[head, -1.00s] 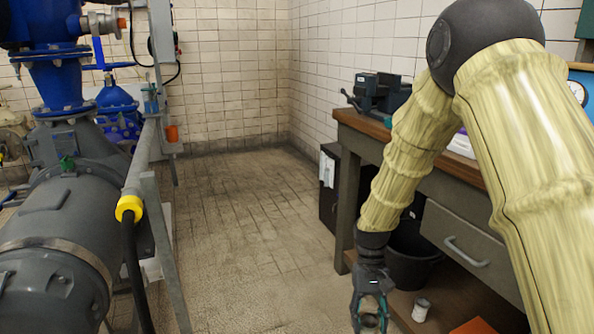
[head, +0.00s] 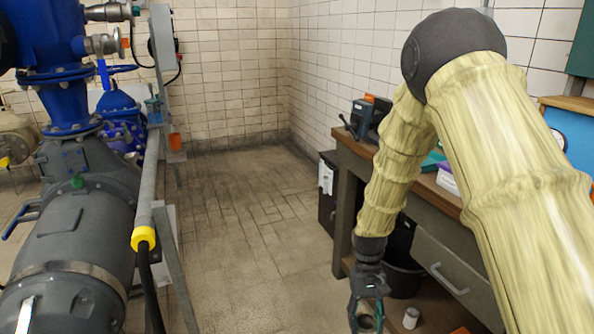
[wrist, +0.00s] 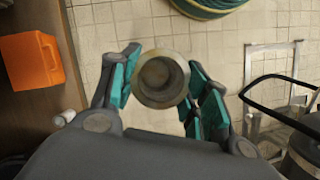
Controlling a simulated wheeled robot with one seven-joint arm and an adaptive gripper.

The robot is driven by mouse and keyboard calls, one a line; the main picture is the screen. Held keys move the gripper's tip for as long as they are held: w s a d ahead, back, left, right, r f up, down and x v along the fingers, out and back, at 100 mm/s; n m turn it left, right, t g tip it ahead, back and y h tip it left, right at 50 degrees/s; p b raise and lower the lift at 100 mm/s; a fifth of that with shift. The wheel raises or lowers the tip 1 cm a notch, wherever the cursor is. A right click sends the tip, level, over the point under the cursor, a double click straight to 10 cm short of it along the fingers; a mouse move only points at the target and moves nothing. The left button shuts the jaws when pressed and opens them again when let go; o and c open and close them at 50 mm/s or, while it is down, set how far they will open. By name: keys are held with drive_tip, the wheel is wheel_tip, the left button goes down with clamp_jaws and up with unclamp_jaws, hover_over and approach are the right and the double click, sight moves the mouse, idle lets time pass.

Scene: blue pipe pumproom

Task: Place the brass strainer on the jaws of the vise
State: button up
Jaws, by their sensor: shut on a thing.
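The brass strainer (wrist: 161,79) is a round, hollow piece between my gripper's teal-padded fingers in the wrist view, with its opening facing the camera. My gripper (head: 367,318) is shut on it and hangs low in front of the bench in the head view; the strainer is only partly visible there, at the bottom edge. The vise (head: 368,118) is dark and stands on the far end of the bench top, well above and beyond my gripper. Its jaws are too small to make out clearly.
The wooden bench (head: 357,150) runs along the right wall, with a drawer and lower shelf. A small white can (head: 411,318) and an orange container (wrist: 32,60) are near my gripper. Large pipework (head: 75,235) fills the left. The tiled floor (head: 250,220) between is clear.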

wheel_tip(320, 180, up, 10)
drive_tip(key=s+p, duration=0.1)
drive_tip(key=p, duration=1.3)
drive_tip(key=shift+s+p, duration=0.35)
drive_tip(key=shift+d, duration=0.1)
